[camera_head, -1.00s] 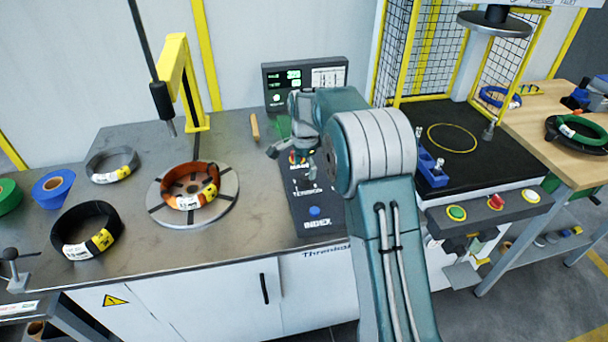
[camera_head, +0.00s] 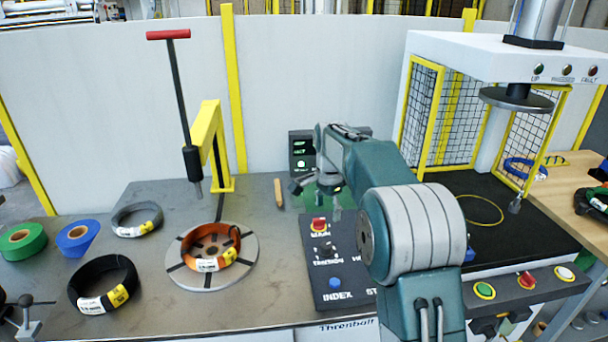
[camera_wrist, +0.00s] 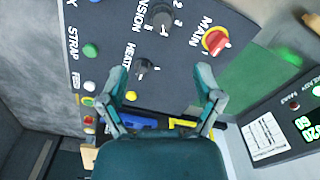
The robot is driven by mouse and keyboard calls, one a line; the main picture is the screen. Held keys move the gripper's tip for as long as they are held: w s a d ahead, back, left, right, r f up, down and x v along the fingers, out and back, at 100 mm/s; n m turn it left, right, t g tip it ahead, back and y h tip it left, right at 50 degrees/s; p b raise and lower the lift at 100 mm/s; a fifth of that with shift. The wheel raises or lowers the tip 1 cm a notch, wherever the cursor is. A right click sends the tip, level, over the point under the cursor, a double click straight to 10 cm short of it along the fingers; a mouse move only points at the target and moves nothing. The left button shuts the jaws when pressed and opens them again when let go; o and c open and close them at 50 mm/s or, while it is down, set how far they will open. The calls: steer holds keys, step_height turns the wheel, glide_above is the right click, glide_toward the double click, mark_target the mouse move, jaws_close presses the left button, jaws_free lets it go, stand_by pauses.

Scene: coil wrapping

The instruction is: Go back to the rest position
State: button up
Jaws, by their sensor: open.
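My gripper (camera_head: 318,190) is open and empty. In the head view it is above the back of the control panel (camera_head: 331,293), in front of the display box. The wrist view shows its two fingers (camera_wrist: 160,82) spread apart over the panel, with the red MAIN switch (camera_wrist: 216,40) and the black HEAT knob (camera_wrist: 141,67) beyond them. I cannot tell whether a finger touches the panel. My arm reaches forward from the lower right and hides part of the panel and the display box (camera_head: 300,148).
An orange coil (camera_head: 193,263) lies on the round turntable (camera_head: 251,271). A black coil (camera_head: 76,290), a grey coil (camera_head: 122,221), and blue (camera_head: 77,237) and green (camera_head: 22,240) tape rolls lie left. A yellow post (camera_head: 217,140) stands behind. The caged press (camera_head: 430,110) is at right.

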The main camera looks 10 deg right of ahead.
steer(key=s+r+n+t, duration=0.1)
steer(key=s+r+n, duration=0.2)
steer(key=s+r, duration=0.35)
steer(key=s+r+n+t, duration=0.2)
steer(key=s+r+n, duration=0.1)
steer(key=s, duration=0.7)
steer(key=s+f+n+t, duration=0.1)
steer(key=s+f+n, duration=0.1)
steer(key=s, duration=0.7)
steer(key=s+f+n+t, duration=0.1)
steer(key=s+n, duration=0.4)
steer(key=s, duration=0.5)
steer(key=shift+s+f, duration=0.15)
steer(key=shift+f, duration=0.45)
